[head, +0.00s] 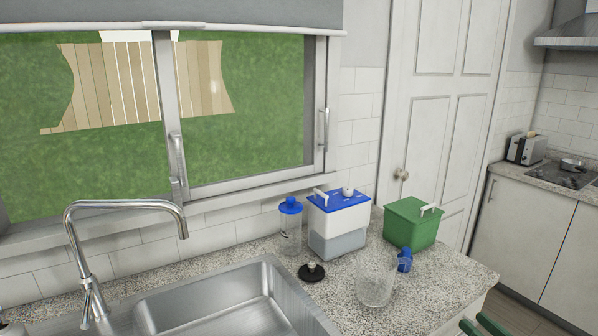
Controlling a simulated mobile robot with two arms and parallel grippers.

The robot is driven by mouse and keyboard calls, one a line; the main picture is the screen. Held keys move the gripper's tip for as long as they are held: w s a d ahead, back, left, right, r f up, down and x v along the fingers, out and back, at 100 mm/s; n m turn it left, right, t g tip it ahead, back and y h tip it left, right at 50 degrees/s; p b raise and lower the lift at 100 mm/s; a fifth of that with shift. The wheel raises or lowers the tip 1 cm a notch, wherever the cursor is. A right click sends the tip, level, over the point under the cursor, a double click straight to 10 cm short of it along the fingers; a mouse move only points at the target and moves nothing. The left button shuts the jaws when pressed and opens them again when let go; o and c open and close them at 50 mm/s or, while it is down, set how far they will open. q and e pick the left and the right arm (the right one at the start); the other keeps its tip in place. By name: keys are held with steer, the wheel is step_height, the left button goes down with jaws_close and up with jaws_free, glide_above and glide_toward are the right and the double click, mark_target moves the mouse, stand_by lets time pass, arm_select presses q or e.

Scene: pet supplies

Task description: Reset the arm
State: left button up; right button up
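The task names no object apart from my arm. My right gripper (480,326) seems to be the pair of dark green finger-like parts at the bottom edge, right of centre. They stand apart with nothing seen between them, and most of the gripper is cut off by the frame. It is in front of the counter's front edge and touches nothing that I can see. My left gripper cannot be made out; only a small dark part shows in the bottom left corner.
The granite counter (440,290) holds a blue-lidded container (338,238), a green box (410,226), a clear blue-topped bottle (291,228), a clear glass (375,285), a small blue item (405,260) and a black knobbed lid (312,272). A sink (215,300) and tall faucet (85,250) are left.

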steer(key=s+d+f+n+g+h, duration=0.1)
steer(key=s+f+n+g+h, duration=0.15)
steer(key=f, duration=0.95)
steer(key=s+d+f+n+g+h, duration=0.1)
steer(key=s+f+n+g, duration=0.2)
steer(key=f, duration=0.8)
steer(key=s+a+f+n+g+h, duration=0.1)
steer(key=s+f+n, duration=0.35)
steer(key=f, duration=0.35)
steer(key=s+a+f+n+g+h, duration=0.1)
steer(key=s+a+f+n+g, duration=0.15)
steer(key=s+f, duration=0.4)
steer(key=s+a+f+n+g, duration=0.2)
steer(key=s+a+f+n, duration=0.2)
steer(key=s+f+n, duration=0.3)
steer(key=s+a+f+n+g, duration=0.2)
steer(key=s+a+f+n, duration=0.2)
steer(key=s, duration=0.9)
steer(key=s+a+f+n+g, duration=0.2)
steer(key=s+a+f+n, duration=0.2)
steer(key=s+f+n, duration=0.6)
steer(key=shift+a+g+h, duration=0.2)
steer(key=shift+g+h, duration=0.15)
steer(key=shift+g, duration=0.05)
